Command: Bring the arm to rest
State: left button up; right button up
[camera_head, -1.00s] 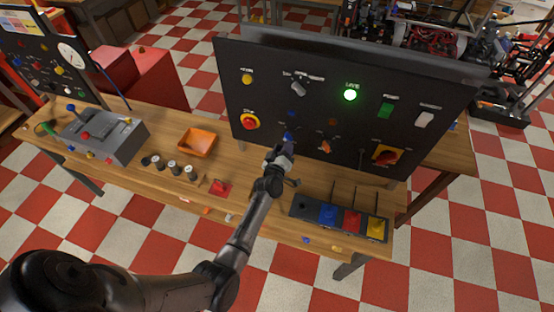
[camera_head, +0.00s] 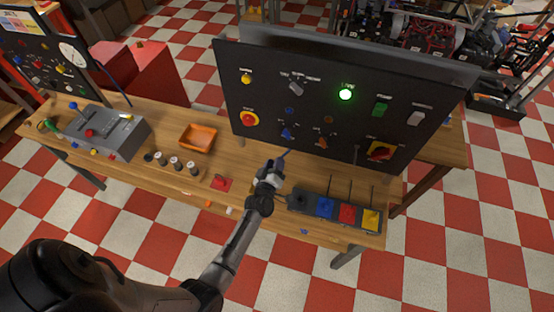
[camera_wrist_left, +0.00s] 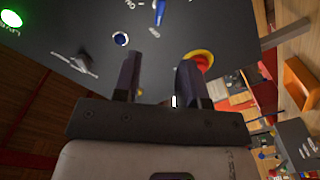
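My left arm reaches up from the lower left in the head view. Its gripper (camera_head: 281,160) hangs in front of the lower edge of the black control panel (camera_head: 335,105), above the wooden table. In the left wrist view the two dark fingers of the gripper (camera_wrist_left: 158,72) stand apart with nothing between them. The blue knob (camera_head: 287,134) on the panel shows just beyond the fingertips, apart from them; it also shows in the left wrist view (camera_wrist_left: 160,12). The green lamp (camera_head: 345,94) on the panel is lit. My right gripper is not in view.
On the table, a box with blue, red and yellow parts (camera_head: 297,203) lies right of the gripper. An orange tray (camera_head: 198,138), several small cylinders and a grey control box (camera_head: 108,135) stand left. The red-and-white floor in front is clear.

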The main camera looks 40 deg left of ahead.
pick_arm(q)
jog(key=d+f+m+g+h, duration=0.3)
jog(key=d+f+m+h, duration=0.1)
jog(key=f+h, duration=0.15)
jog(key=s+d+r+m+g+h, duration=0.25)
jog(key=d+r+m+g, duration=0.2)
jog(key=r, duration=0.45)
jog(key=s+d+r+m+g+p, duration=0.1)
jog(key=s+d+r+m+p, duration=0.15)
jog(key=s+r, duration=0.5)
jog(key=s+d+r+m+g+p, duration=0.25)
jog(key=s+r+p, duration=0.2)
jog(key=s, duration=0.55)
jog(key=s+f+m+g+p, duration=0.1)
jog(key=s+p, duration=0.2)
jog(key=s, duration=0.8)
jog(key=shift+s+m+g, duration=0.2)
jog(key=shift+m+g, duration=0.15)
jog(key=shift+g, duration=0.05)
